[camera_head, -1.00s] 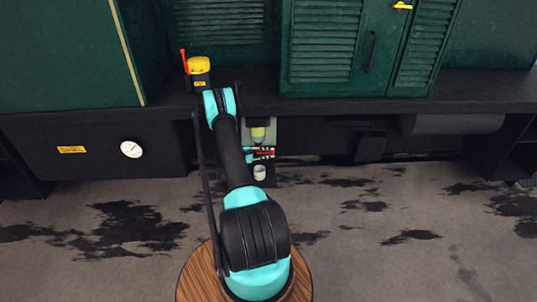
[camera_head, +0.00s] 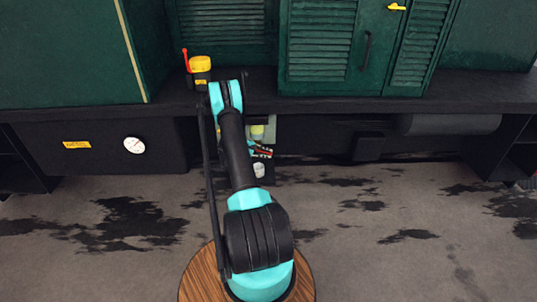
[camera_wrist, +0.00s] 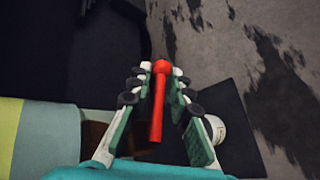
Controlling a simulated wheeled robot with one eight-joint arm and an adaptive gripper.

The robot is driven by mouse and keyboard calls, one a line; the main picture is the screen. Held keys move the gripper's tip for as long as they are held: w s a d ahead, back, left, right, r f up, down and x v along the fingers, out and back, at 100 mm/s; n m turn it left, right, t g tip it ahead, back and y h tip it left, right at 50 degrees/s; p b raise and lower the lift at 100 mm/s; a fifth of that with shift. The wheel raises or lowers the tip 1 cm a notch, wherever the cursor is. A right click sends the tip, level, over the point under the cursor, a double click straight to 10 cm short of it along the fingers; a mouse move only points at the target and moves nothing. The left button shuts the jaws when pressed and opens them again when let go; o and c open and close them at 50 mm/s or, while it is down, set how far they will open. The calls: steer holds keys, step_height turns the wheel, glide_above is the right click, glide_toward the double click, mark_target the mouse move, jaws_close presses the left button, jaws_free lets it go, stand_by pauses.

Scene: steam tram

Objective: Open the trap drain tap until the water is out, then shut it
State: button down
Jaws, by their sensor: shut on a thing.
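The red tap lever (camera_wrist: 158,100) lies between the two fingers of my gripper (camera_wrist: 160,85) in the wrist view, with its round red end at the far side. My gripper is shut on it. In the head view my gripper (camera_head: 262,151) is low under the dark ledge, tilted down to the right, and only a little red shows there. The trap (camera_head: 257,132), a pale bowl with yellowish content, is just above it, partly behind my arm. How much water it holds cannot be told. The tap's body is hidden.
A white cup (camera_head: 259,170) stands below my gripper, and it also shows in the wrist view (camera_wrist: 215,129). A round white gauge (camera_head: 134,145) is to the left. A yellow-capped fitting with a red lever (camera_head: 186,60) stands on the ledge. Dark wet-looking patches mark the floor.

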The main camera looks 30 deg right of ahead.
steer(key=shift+w+a+f+m+t+y, duration=0.15)
steer(key=shift+f+t+y, duration=0.1)
steer(key=shift+y, duration=0.3)
steer(key=shift+a+f+m+t+y, duration=0.15)
steer(key=shift+f+t+y, duration=0.1)
steer(key=shift+y, duration=0.3)
steer(key=c, duration=1.6)
jaws_free()
steer(key=s+v, duration=0.1)
steer(key=v, duration=1)
steer(key=shift+w+a+r, duration=0.25)
steer(key=shift+w+r, duration=0.15)
steer(key=shift+w, duration=0.1)
steer(key=shift+a, duration=0.1)
